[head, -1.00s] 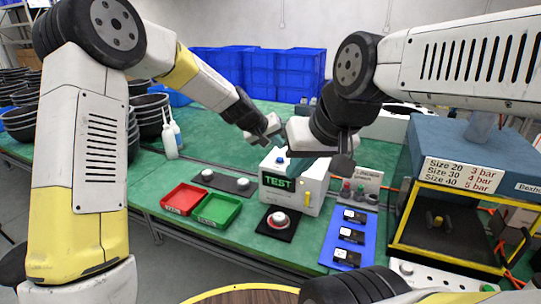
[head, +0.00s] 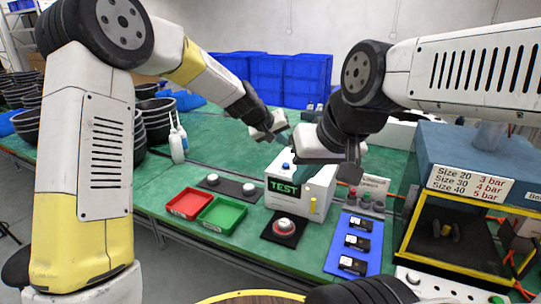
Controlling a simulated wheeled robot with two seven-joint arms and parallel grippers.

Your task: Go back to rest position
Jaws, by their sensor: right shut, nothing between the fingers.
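My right gripper (head: 353,180) hangs at the end of the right arm, in front of the white test box (head: 299,190) and above the bench. Its dark fingers are shut with nothing between them. My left gripper (head: 281,133) is at the end of the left arm, behind and above the test box. Its fingers are small and partly hidden, so I cannot tell whether they are open. The test box has a green TEST label and a blue button on top.
A blue-topped press (head: 470,160) stands right. Blue crates (head: 300,75) stand behind.

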